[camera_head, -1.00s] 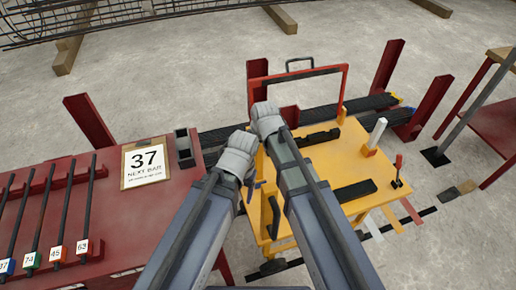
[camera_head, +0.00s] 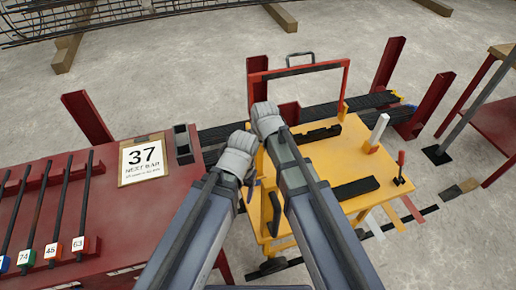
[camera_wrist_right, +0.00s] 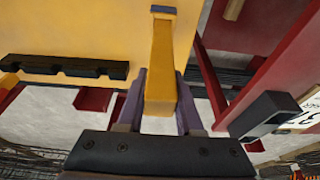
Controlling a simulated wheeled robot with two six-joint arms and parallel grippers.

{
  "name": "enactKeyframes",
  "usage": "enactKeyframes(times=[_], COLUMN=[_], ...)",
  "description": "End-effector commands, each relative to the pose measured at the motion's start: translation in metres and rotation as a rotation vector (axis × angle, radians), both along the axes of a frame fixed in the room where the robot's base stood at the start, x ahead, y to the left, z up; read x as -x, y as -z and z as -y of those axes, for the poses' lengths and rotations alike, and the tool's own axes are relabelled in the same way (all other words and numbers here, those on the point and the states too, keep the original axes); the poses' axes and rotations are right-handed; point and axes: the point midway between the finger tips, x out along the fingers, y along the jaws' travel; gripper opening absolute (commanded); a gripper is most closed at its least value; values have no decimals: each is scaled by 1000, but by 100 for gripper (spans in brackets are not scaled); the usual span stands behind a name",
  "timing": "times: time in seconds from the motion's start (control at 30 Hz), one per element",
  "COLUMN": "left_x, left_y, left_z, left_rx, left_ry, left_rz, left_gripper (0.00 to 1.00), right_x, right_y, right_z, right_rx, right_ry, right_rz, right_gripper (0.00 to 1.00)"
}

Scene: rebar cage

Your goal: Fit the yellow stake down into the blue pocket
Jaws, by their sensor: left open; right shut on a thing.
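My right gripper (camera_wrist_right: 161,107) is shut on the yellow stake (camera_wrist_right: 161,75), which stands out between its purple fingers in the right wrist view. A small blue edge (camera_wrist_right: 163,10) shows at the stake's far end, over the yellow cart top. I cannot tell whether this is the blue pocket, or whether the stake touches it. In the head view my arm hides the right gripper's fingers and the stake. My left gripper (camera_head: 251,190) is open at the cart's left side, mostly hidden behind its wrist.
The yellow cart (camera_head: 335,160) carries black blocks, a white post (camera_head: 379,128) and a red-handled lever (camera_head: 401,168). Its red frame (camera_head: 345,85) rises behind. A red table (camera_head: 115,215) at left holds a 37 sign (camera_head: 143,160), a dark box (camera_head: 183,144) and numbered bars.

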Motion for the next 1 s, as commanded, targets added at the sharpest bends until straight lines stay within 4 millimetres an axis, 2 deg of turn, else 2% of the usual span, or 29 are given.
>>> enactKeyframes(times=[0.77,0.8,1.0], left_x=[0,0,0], left_y=[19,19,18], left_z=[0,0,0], left_rx=[0,0,0], left_ry=[0,0,0], left_rz=[0,0,0], left_gripper=[70,70,70], right_x=[0,0,0], right_y=[19,19,18], right_z=[0,0,0], right_rx=[0,0,0], right_ry=[0,0,0], right_rz=[0,0,0], right_gripper=[0,36,58])
